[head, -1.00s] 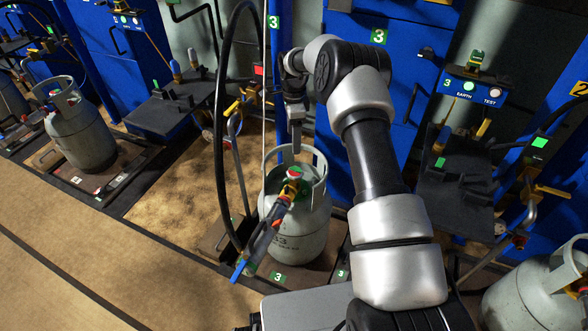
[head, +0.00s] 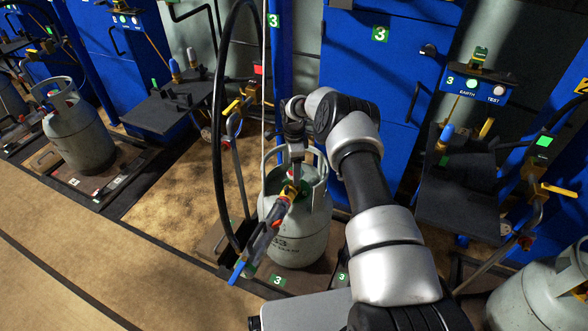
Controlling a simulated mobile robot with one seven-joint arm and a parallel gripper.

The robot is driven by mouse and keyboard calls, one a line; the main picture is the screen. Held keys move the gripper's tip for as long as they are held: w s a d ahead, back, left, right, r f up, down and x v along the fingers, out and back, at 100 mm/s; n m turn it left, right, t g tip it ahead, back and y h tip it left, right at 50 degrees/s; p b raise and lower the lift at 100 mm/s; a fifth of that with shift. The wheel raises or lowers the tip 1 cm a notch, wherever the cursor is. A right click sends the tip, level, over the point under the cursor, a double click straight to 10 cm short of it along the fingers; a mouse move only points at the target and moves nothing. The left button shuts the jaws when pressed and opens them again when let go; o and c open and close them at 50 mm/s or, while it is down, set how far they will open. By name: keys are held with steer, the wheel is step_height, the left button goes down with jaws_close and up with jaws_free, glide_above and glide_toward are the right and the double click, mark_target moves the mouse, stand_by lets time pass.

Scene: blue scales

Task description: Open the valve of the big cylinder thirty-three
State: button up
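The big grey cylinder (head: 297,245), marked 33, stands upright on a low platform with green 3 labels. Its valve (head: 291,191), with red and green parts, sits inside the collar at the top. A filling connector with a blue lever (head: 238,271) runs from the valve toward the lower left. My gripper (head: 296,178) points down over the valve inside the collar, close to or touching it. Its fingers are small and partly hidden, so I cannot tell whether they are open or shut.
A black hose (head: 219,130) loops up left of the cylinder. A blue cabinet (head: 385,75) stands behind. Another grey cylinder (head: 78,138) stands at the left, and one more (head: 540,290) at the lower right. The floor at the lower left (head: 110,255) is clear.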

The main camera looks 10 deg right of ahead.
steer(key=c, duration=1)
steer(key=shift+c, duration=0.2)
